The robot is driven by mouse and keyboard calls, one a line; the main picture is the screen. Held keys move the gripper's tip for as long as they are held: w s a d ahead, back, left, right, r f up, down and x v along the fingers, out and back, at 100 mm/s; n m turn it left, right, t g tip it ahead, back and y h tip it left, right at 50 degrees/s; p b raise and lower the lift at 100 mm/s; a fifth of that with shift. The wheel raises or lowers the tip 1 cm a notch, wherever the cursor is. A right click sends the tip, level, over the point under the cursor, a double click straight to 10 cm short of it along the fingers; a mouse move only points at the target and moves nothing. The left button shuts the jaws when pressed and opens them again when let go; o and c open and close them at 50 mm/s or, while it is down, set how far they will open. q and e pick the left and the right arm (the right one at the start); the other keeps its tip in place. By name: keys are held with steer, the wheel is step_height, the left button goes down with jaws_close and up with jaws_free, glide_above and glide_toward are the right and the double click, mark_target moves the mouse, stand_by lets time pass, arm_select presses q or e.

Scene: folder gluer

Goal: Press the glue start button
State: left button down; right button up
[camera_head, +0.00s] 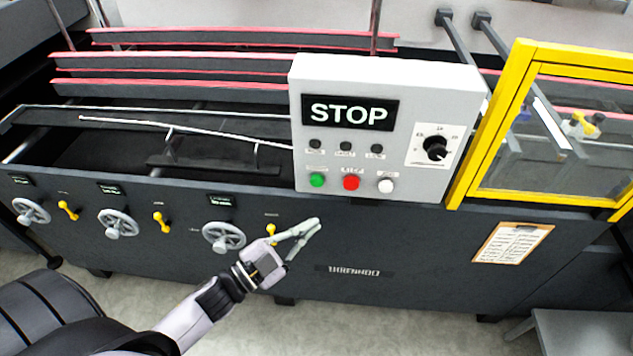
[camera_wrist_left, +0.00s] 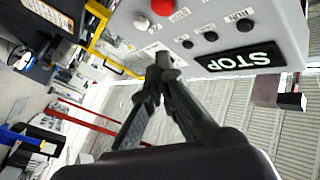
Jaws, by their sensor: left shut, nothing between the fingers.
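The grey control panel (camera_head: 388,84) has a STOP display (camera_head: 350,112) and a bottom row of buttons: green (camera_head: 317,180), red (camera_head: 351,183) and white (camera_head: 386,186). Their labels are too small to read. My left gripper (camera_head: 316,225) is shut and empty, below the green button and apart from the panel in the head view. In the left wrist view its fingertips (camera_wrist_left: 164,62) show in front of the panel, with the red button (camera_wrist_left: 162,6) and white button (camera_wrist_left: 141,25) beyond them; the green button is out of that frame. My right gripper is not in view.
A black knob (camera_head: 436,149) sits at the panel's right. Handwheels (camera_head: 223,237) and yellow levers (camera_head: 163,222) line the machine's front at left. A yellow-framed guard (camera_head: 490,120) stands to the right. The machine front around my left gripper is mostly flat and clear.

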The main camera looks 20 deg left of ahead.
mark_target(317, 181)
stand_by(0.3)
arm_select(q)
steer(key=w+a+b, duration=0.2)
steer(key=w, duration=0.6)
steer(key=shift+w+a, duration=0.2)
steer(key=shift+a, duration=0.15)
stand_by(1.2)
steer(key=shift+w+a, duration=0.15)
steer(key=shift+w, duration=0.25)
steer(key=shift+w+a, duration=0.15)
steer(key=shift+w, duration=0.35)
stand_by(0.8)
steer(key=shift+s, duration=0.15)
steer(key=shift+s+d+p, duration=0.3)
steer(key=shift+s, duration=0.45)
steer(key=shift+s, duration=0.1)
